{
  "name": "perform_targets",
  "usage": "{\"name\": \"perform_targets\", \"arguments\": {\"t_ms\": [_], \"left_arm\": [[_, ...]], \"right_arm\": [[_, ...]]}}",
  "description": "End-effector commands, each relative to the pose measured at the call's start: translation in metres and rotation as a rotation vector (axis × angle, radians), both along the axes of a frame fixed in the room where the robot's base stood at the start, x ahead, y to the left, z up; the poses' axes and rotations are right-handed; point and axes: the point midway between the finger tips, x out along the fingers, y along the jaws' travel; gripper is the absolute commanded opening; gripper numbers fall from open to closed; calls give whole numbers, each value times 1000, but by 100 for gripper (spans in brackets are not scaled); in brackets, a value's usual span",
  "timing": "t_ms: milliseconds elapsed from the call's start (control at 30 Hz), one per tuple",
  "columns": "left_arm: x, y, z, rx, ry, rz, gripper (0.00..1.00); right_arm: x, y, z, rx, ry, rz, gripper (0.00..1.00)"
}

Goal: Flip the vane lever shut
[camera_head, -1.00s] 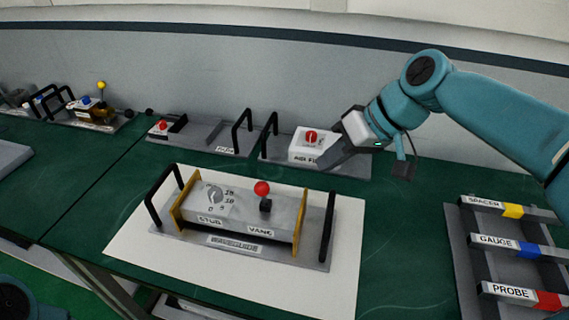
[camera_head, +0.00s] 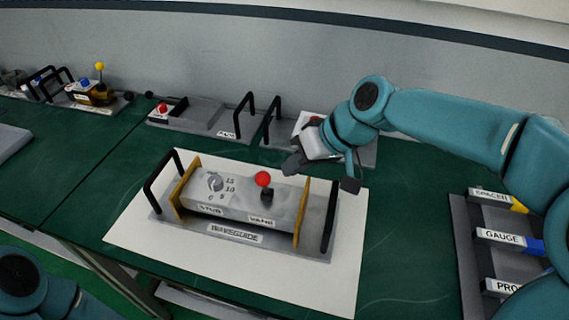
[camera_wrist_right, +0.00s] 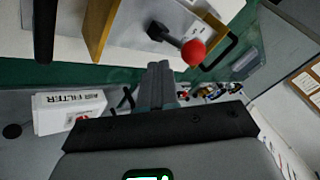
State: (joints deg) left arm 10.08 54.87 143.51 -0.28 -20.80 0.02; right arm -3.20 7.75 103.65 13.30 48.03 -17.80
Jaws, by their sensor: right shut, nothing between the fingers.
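The vane lever (camera_head: 264,182) has a red ball knob on a short dark stem and stands on the grey waveguide box (camera_head: 285,204), beside the VANE label. In the right wrist view the lever's red knob (camera_wrist_right: 193,52) is ahead of the fingers and a little to the right. My right gripper (camera_head: 289,168) is shut and empty, just right of and behind the red knob, apart from it. Its closed fingers also show in the right wrist view (camera_wrist_right: 158,82). Of my left arm only a teal part shows at the lower left; its gripper is out of view.
The waveguide sits on a white sheet (camera_head: 130,222) between black handles (camera_head: 329,218) and yellow end plates. A stub dial (camera_head: 215,182) is left of the lever. Behind stand the air filter unit (camera_wrist_right: 68,110) and a grey tray (camera_head: 205,115). A tool rack (camera_head: 467,255) is at right.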

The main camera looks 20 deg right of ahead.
Motion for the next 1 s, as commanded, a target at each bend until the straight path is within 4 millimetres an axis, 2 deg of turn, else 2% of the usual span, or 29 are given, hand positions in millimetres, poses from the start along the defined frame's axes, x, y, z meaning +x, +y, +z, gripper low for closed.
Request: {"name": "perform_targets", "arguments": {"t_ms": [33,200,567,800,1000], "left_arm": [[0,0,4,0,0,0,43],[0,0,6,0,0,0,43],[0,0,6,0,0,0,43],[0,0,-22,0,0,0,43],[0,0,-23,0,0,0,43]], "right_arm": [[-1,7,1,-1,2,5,0],[0,20,-1,-1,1,2,0],[1,21,-1,-1,1,0,0],[-12,29,-8,-66,-108,2,0],[-19,33,-5,-68,-108,0,0]]}}
